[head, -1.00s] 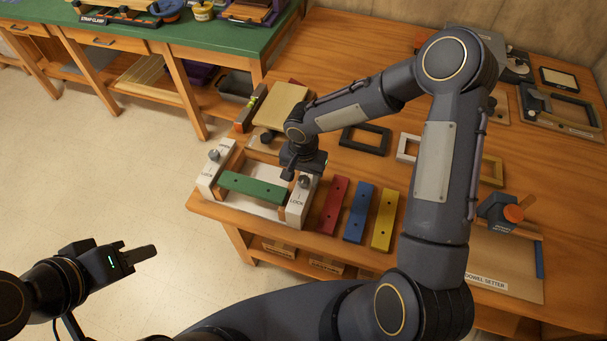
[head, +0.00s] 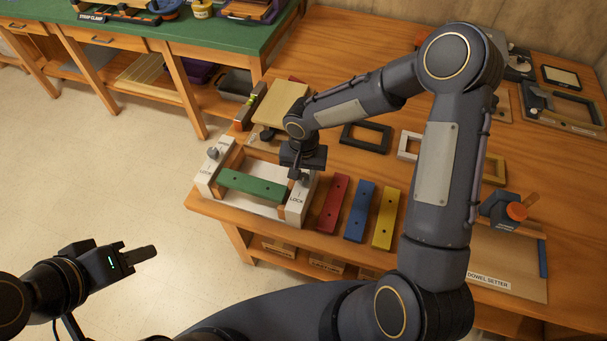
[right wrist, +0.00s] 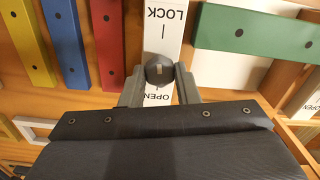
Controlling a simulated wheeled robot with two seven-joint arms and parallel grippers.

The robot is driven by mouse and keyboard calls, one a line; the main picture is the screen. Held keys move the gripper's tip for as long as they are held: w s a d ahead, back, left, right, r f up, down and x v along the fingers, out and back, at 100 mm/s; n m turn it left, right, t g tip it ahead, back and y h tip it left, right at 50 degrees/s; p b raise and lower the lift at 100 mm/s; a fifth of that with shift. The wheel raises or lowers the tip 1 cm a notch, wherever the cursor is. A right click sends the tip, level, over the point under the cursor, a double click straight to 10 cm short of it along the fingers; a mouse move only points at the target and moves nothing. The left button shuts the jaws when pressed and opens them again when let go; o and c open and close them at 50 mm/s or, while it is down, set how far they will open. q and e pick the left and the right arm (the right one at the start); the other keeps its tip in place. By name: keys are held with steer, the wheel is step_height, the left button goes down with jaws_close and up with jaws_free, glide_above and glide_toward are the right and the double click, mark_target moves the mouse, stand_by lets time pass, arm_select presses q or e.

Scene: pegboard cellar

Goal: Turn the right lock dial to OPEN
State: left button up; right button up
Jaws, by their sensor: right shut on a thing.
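The right lock dial (right wrist: 160,68) is a dark round knob on a white panel (right wrist: 166,12) marked LOCK and OPEN. My right gripper (head: 297,177) comes down on it from above. In the right wrist view its two fingers (right wrist: 160,82) are closed on opposite sides of the knob. A small pale mark shows on the knob, but I cannot tell which label it points to. In the head view the gripper mostly hides the dial. My left gripper (head: 145,253) hangs over the floor, away from the bench; its finger gap cannot be made out.
The left lock dial (head: 213,153) stands on the other white block. A green bar (head: 252,189) spans between the blocks. Red (head: 332,203), blue (head: 358,211) and yellow (head: 385,218) bars lie close to the right. Wooden frames and a dowel setter board (head: 505,265) lie further right.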

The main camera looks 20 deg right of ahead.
steer(key=n+b, duration=0.1)
steer(key=n, duration=0.2)
steer(key=shift+n+b, duration=0.3)
steer(key=shift+b, duration=0.05)
steer(key=n+b, duration=0.1)
steer(key=n, duration=0.2)
steer(key=shift+n, duration=0.3)
steer(key=n, duration=0.4)
steer(key=shift+n+b, duration=0.3)
steer(key=shift+b, duration=0.05)
steer(key=n, duration=0.4)
steer(key=shift+n, duration=0.3)
steer(key=n, duration=0.4)
steer(key=shift+r, duration=0.1)
steer(key=n+p, duration=0.1)
steer(key=n, duration=0.3)
steer(key=n+p, duration=0.1)
steer(key=n, duration=0.3)
steer(key=shift+n, duration=0.3)
steer(key=n+p, duration=0.2)
steer(key=n, duration=0.2)
steer(key=shift+n, duration=0.3)
steer(key=shift+w, duration=0.1)
